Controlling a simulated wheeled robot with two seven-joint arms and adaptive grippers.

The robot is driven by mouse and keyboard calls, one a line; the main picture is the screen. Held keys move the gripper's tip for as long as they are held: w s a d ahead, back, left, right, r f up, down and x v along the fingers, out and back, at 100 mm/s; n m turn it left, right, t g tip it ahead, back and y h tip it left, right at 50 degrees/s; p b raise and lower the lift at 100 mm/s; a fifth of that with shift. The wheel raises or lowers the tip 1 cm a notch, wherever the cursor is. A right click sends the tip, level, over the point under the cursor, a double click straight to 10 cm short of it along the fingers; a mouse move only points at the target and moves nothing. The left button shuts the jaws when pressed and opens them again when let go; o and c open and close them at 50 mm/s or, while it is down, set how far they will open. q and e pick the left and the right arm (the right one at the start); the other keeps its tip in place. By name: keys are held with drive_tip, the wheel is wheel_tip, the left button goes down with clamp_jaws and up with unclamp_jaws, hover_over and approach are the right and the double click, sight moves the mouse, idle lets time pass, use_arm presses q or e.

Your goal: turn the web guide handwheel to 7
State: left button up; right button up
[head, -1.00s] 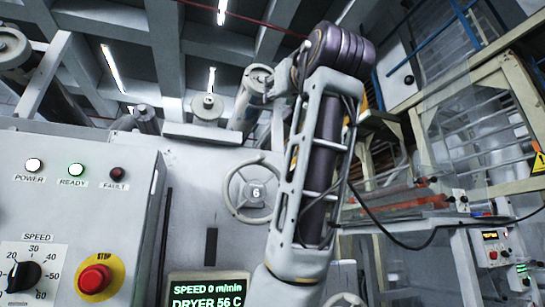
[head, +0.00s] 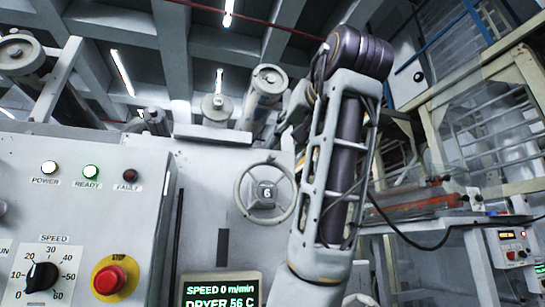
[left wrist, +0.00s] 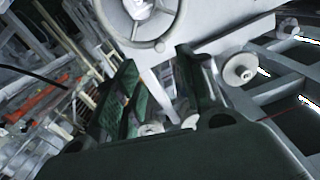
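The web guide handwheel (head: 266,193) is a grey spoked wheel on the pale machine face, left of my raised left arm in the head view. Its dark centre plate reads 6. In the left wrist view the handwheel (left wrist: 140,22) shows at the top, cut off by the frame edge, just beyond my fingertips. My left gripper (left wrist: 157,66) has two dark green fingers spread apart with nothing between them. It does not touch the wheel. In the head view the left fingers are hidden behind my arm. My right gripper is not in view.
A control panel (head: 140,215) at the left carries lamps, a speed knob (head: 41,277) and a red stop button (head: 109,280). A screen (head: 221,289) below the wheel reads speed 0 and dryer 56 C. Rollers (head: 270,80) stand above. A framed machine (head: 528,75) is at right.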

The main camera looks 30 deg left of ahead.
sight(274, 154)
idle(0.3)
use_arm(q)
drive_tip(key=p+x, duration=0.4)
drive_tip(key=x, duration=0.9)
drive_tip(key=shift+w+a, duration=0.25)
drive_tip(key=shift+w, duration=0.05)
clamp_jaws()
